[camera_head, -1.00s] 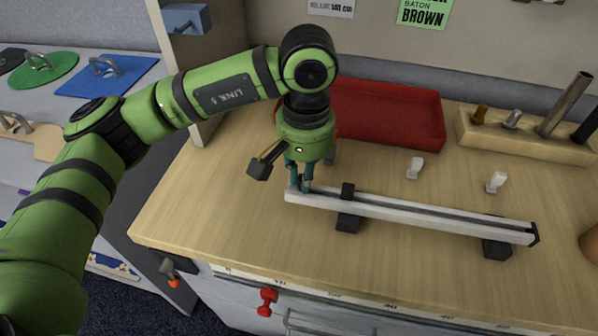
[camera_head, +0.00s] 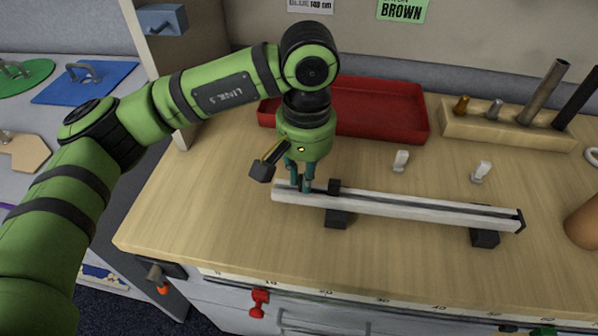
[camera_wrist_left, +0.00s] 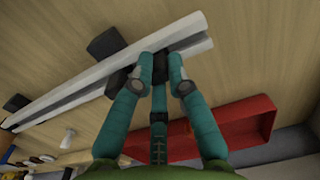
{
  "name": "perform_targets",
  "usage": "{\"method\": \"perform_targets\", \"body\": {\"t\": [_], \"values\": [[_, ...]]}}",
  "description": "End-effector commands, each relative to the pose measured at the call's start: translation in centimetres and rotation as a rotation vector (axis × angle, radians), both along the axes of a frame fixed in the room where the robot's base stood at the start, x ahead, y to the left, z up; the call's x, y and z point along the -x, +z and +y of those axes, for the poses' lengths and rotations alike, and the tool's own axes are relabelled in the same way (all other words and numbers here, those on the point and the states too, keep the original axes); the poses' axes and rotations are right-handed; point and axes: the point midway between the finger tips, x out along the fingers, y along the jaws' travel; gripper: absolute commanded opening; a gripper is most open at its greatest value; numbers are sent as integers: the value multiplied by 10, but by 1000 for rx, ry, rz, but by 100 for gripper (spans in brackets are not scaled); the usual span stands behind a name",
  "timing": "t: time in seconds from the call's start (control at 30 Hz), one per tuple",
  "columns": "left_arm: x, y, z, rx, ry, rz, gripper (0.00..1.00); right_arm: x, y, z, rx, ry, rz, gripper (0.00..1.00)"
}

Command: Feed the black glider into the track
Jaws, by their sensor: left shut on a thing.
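The track (camera_head: 400,205) is a long pale rail with a dark groove, lying on two black feet. It has a black end piece at its right end and a black block (camera_head: 334,187) over its left foot. My left gripper (camera_head: 302,187) points down at the rail's left end, just left of that block. In the left wrist view its fingers (camera_wrist_left: 156,78) are shut on the small black glider (camera_wrist_left: 160,64), at the track (camera_wrist_left: 90,82). The fingers mostly hide the glider in the head view; how deep it sits in the groove cannot be told. My right gripper is out of view.
A red tray (camera_head: 385,108) stands behind the track. Two small white pieces (camera_head: 401,160) (camera_head: 481,171) stand between track and back wall. A wooden block with rods (camera_head: 505,130) is at the back right, and a brown round object (camera_head: 584,222) at the right edge.

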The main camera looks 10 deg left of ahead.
Motion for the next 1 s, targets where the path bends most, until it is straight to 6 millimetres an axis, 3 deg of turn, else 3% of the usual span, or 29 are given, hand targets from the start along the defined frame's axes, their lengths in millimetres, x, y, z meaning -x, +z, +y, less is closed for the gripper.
{"method": "perform_targets", "body": {"t": [0.47, 0.5, 0.57, 1.0], "values": [[1, 0, -12, 0, 0, 0, 0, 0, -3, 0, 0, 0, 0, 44], [0, 0, -12, 0, 1, 0, 25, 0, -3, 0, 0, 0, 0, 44], [0, 0, -12, 0, 1, 0, 44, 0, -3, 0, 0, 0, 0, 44], [0, 9, -12, 1, 1, -3, 44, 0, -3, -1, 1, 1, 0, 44]]}}
